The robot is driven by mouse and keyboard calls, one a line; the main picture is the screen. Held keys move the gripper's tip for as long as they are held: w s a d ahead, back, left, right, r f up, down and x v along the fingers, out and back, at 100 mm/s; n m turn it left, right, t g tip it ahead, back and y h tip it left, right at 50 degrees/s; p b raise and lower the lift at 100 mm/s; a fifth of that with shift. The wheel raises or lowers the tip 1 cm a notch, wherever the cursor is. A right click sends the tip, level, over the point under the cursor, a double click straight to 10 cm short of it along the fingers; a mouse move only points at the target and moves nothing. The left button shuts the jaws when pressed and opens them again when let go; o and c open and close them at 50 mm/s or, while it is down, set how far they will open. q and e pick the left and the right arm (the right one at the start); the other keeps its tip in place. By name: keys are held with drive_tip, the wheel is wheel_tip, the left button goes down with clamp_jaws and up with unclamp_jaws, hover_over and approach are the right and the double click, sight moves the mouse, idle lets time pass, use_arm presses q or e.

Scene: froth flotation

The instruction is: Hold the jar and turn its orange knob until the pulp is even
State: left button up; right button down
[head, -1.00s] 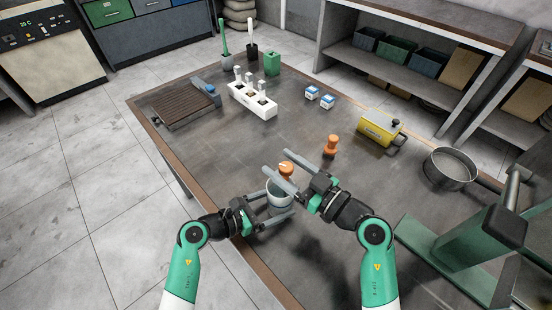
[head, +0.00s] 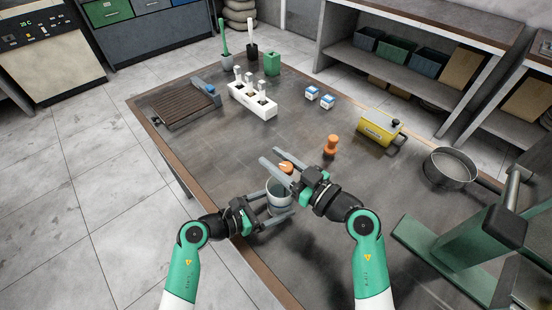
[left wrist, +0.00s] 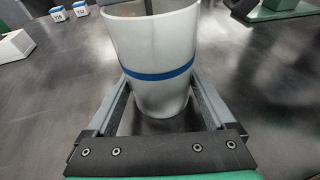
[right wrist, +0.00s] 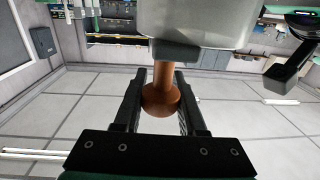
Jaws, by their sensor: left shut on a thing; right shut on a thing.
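The pale jar (head: 279,196) with a blue band stands upright near the table's front edge. In the left wrist view the jar (left wrist: 152,45) sits between the fingers of my left gripper (head: 280,207), which is shut on its sides. The orange knob (head: 286,167) tops the jar. My right gripper (head: 271,155) is shut on the knob, its fingers on either side. In the right wrist view the knob (right wrist: 161,98) shows between the fingers, with the jar above it in the picture. The pulp inside the jar is hidden.
An orange-topped object (head: 330,146) stands close behind my right gripper. A yellow box (head: 380,128), a metal pan (head: 449,168) and a green stand (head: 450,250) are to the right. A white rack (head: 252,100) is behind. The table's left middle is clear.

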sight(289, 173)
drive_tip(key=shift+w+d+f+m+t+h, duration=0.1)
drive_tip(key=shift+f+m+t+h, duration=0.05)
drive_tip(key=shift+m+t+h, duration=0.75)
drive_tip(key=shift+w+d+m+t+h, duration=0.2)
drive_tip(key=shift+m+t+h, duration=0.5)
drive_tip(key=shift+h, duration=0.3)
drive_tip(key=shift+w+d+m+t+h, duration=0.15)
drive_tip(key=shift+m+t+h, duration=0.5)
drive_tip(key=shift+h, duration=0.35)
drive_tip(key=shift+s, duration=0.1)
drive_tip(key=shift+c, duration=2.3)
unclamp_jaws()
drive_tip(key=shift+s+d, duration=0.1)
drive_tip(key=v, duration=0.7)
drive_tip(key=shift+s+d, duration=0.1)
